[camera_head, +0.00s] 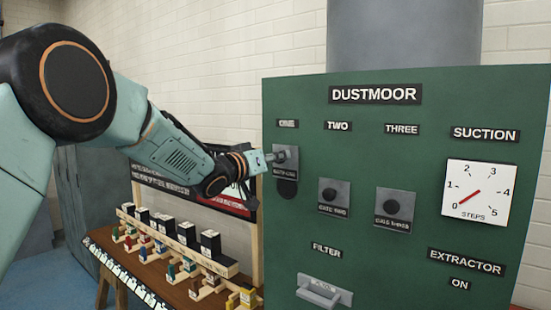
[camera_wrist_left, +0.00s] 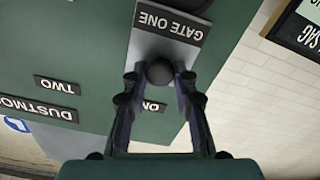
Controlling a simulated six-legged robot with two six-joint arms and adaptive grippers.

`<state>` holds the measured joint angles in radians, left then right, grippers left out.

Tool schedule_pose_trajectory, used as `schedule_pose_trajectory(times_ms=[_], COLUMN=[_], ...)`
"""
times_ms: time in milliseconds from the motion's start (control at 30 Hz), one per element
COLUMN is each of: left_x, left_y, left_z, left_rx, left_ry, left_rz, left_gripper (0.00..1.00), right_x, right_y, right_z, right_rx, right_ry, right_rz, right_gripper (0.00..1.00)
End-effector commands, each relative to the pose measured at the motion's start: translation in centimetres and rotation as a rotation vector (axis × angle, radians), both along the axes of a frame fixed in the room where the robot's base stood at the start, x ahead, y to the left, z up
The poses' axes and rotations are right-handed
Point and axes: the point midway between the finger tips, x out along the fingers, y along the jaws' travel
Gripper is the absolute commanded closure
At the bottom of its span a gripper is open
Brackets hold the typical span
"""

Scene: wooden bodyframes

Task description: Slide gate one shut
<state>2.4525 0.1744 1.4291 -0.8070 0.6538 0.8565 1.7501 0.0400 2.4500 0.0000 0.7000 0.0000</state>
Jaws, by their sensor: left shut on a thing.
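Gate one is a grey metal plate (camera_head: 285,173) with a dark round knob, under the label ONE on the green DUSTMOOR panel (camera_head: 350,150). It sits higher than the other two gate plates, and part of a dark round opening (camera_head: 287,189) shows below it. My left gripper (camera_head: 279,156) reaches in from the left and covers much of the knob. In the left wrist view, the fingers (camera_wrist_left: 160,82) close around the black knob (camera_wrist_left: 160,71). The upside-down GATE ONE label (camera_wrist_left: 168,24) is on the plate there. My right gripper is out of view.
Gate two (camera_head: 334,196) and gate three (camera_head: 395,208) are lower to the right, with no openings showing. A filter handle (camera_head: 322,290) protrudes at the bottom. A suction dial (camera_head: 478,193) is at right. A wooden rack (camera_head: 180,245) with coloured pieces stands left, below my arm.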

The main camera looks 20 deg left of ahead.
Motion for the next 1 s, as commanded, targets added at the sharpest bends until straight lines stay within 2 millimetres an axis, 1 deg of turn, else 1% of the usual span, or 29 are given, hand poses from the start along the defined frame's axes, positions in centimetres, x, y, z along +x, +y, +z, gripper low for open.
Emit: schedule_pose_trajectory(times_ms=[167, 267, 367, 500, 600, 667, 900, 933, 1000], left_x=[0.0, 0.0, 0.0, 0.0, 0.0, 0.0, 0.0, 0.0, -0.1], left_y=[0.0, 0.0, 0.0, 0.0, 0.0, 0.0, 0.0, 0.0, 0.0], left_z=[0.0, -0.9, -2.8, -5.9, -7.4, -7.7, -7.8, -7.8, -7.8], left_rx=[-0.001, -0.001, -0.002, -0.001, -0.002, -0.002, 0.000, 0.001, 0.001], left_ry=[-0.003, -0.001, 0.001, 0.002, 0.002, 0.002, 0.007, 0.008, 0.008], left_rz=[0.000, -0.001, -0.001, -0.001, 0.000, 0.000, 0.000, 0.000, 0.000], left_gripper=[1.00, 1.00, 1.00, 1.00, 1.00, 1.00, 1.00, 0.71, 0.65], right_x=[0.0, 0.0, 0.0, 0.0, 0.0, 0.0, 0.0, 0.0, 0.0], right_y=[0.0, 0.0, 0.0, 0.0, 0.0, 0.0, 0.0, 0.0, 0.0], right_z=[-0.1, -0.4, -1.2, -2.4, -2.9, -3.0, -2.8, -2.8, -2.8], right_rx=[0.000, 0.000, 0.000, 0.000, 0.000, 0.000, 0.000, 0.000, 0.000], right_ry=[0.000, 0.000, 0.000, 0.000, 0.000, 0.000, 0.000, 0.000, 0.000], right_rz=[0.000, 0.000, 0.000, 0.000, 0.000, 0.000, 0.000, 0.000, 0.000], right_gripper=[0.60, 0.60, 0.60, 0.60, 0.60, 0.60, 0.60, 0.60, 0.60])
